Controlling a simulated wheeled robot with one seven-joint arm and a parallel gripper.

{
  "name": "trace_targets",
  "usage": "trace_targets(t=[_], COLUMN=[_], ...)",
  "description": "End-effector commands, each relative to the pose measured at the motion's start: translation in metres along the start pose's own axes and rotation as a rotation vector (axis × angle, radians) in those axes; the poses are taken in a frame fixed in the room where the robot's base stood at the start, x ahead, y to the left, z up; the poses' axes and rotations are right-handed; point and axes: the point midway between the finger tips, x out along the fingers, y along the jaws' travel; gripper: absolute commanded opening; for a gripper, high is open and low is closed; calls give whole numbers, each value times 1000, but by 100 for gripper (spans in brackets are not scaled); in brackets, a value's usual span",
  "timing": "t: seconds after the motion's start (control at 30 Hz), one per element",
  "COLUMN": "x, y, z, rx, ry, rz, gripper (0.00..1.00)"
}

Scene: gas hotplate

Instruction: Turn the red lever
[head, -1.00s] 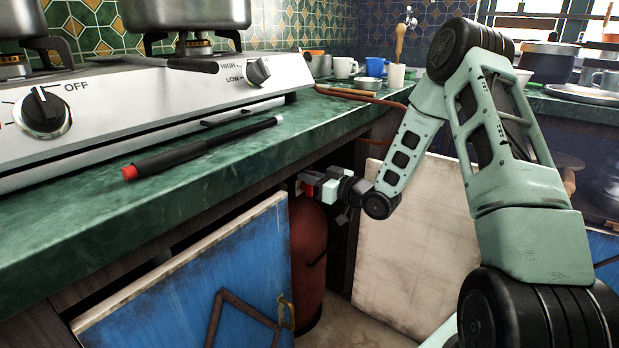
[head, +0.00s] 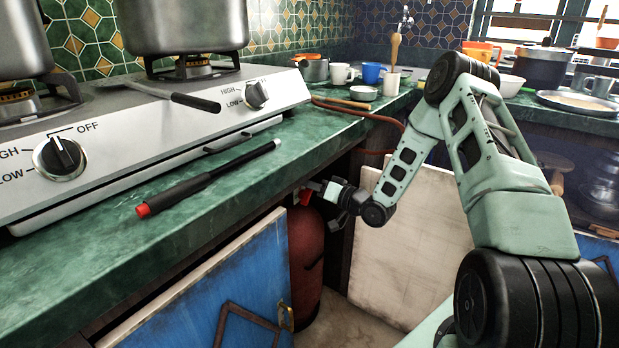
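The red lever (head: 304,196) shows as a small red patch at the top of a red gas cylinder (head: 306,262), under the counter inside the open cabinet. My gripper (head: 318,188) is at the cylinder's top, its fingers right beside or against the lever. The fingers are small, dark and partly overlapped by the wrist, so I cannot tell whether they are open or closed on the lever. The counter edge and shadow hide part of the lever and valve.
The green counter (head: 235,205) overhangs just above my gripper. A blue cabinet door (head: 205,300) stands open at left and a pale door panel (head: 410,235) at right. A black lighter with a red tip (head: 205,180) lies before the gas hotplate (head: 120,125).

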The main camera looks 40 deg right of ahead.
Motion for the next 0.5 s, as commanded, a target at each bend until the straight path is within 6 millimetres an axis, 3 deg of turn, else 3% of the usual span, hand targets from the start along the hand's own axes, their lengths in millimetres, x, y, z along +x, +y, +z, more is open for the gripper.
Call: trace_targets(t=[0.5], x=[0], y=[16], z=[3], rx=[491], ry=[2], rz=[1], gripper=[0])
